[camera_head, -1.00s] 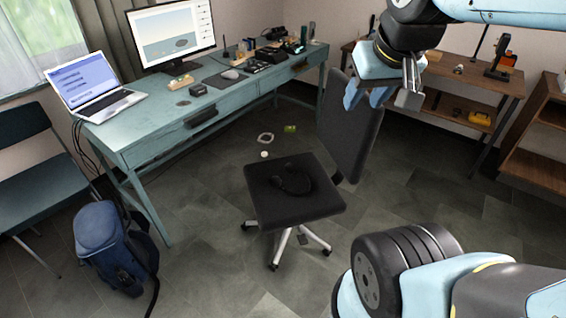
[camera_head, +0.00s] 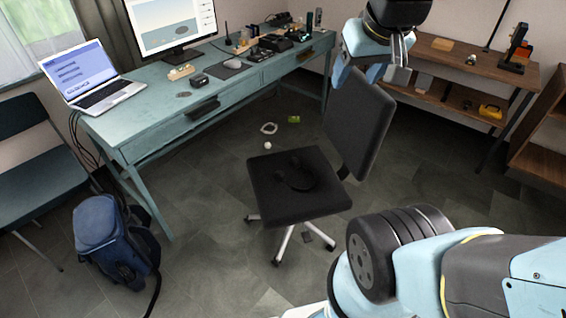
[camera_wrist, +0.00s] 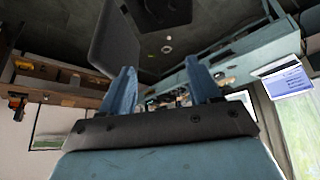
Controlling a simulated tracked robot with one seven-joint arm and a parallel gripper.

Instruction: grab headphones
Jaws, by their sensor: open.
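The black headphones (camera_head: 301,178) lie on the dark seat of the office chair (camera_head: 270,191) in the head view. They are hard to tell apart from the seat. My gripper (camera_head: 366,75) is above and behind the chair's backrest, up and to the right of the headphones and well apart from them. In the wrist view my gripper (camera_wrist: 163,88) shows two blue fingers spread apart with nothing between them. The chair's backrest (camera_wrist: 114,38) shows at upper left there, and part of the seat shows at the top edge.
A teal desk (camera_head: 150,128) carries a laptop (camera_head: 95,83), a monitor (camera_head: 172,25) and small items. A blue backpack (camera_head: 105,235) stands on the floor at left. A wooden shelf (camera_head: 450,65) is at back right. Small items lie on the floor behind the chair.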

